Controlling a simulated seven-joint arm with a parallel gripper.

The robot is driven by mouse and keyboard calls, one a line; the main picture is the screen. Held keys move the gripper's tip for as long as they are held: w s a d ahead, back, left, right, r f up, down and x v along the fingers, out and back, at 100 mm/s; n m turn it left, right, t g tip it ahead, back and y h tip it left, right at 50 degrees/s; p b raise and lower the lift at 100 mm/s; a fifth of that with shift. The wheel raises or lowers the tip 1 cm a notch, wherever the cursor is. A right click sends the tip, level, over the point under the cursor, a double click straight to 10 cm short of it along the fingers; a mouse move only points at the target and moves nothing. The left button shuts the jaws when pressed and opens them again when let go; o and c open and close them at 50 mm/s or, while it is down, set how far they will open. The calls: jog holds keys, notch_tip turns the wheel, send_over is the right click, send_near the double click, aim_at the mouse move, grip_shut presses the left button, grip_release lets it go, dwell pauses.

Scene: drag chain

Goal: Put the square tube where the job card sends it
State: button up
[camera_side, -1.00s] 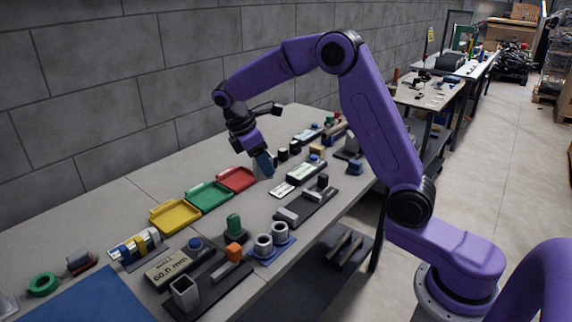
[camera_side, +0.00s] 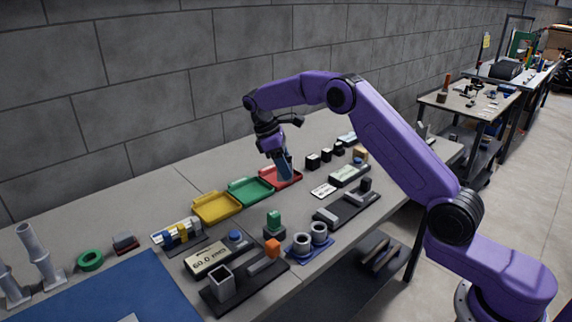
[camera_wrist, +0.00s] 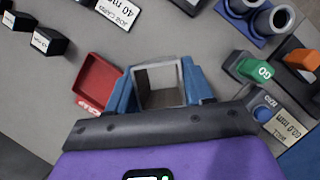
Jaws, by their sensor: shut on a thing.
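My gripper (camera_side: 285,168) is at the red tray (camera_side: 292,182) in the side view, above or in it; its height is unclear. In the wrist view its blue fingers (camera_wrist: 160,88) are shut on the hollow grey square tube (camera_wrist: 175,72), one on each side. The tube's open end shows. The red tray is just left of the tube in that view (camera_wrist: 98,80), its label partly readable. A green tray (camera_side: 250,190) and a yellow tray (camera_side: 216,207) stand left of it. The job card (camera_wrist: 118,12) reads 40 mm.
Small black labelled blocks (camera_wrist: 48,40) stand near the red tray. A gauge reading 60.0 mm (camera_side: 210,258), a green GO block (camera_wrist: 262,70), grey rings on a blue base (camera_side: 310,240) and another square hollow piece (camera_side: 221,285) are nearer the front. A wall runs behind.

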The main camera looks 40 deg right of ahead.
jog(key=shift+f, duration=0.15)
jog(key=shift+f, duration=2.45)
jog(key=shift+f, duration=2.2)
dwell(0.6)
jog(key=o, duration=1.4)
jog(key=v, duration=1.2)
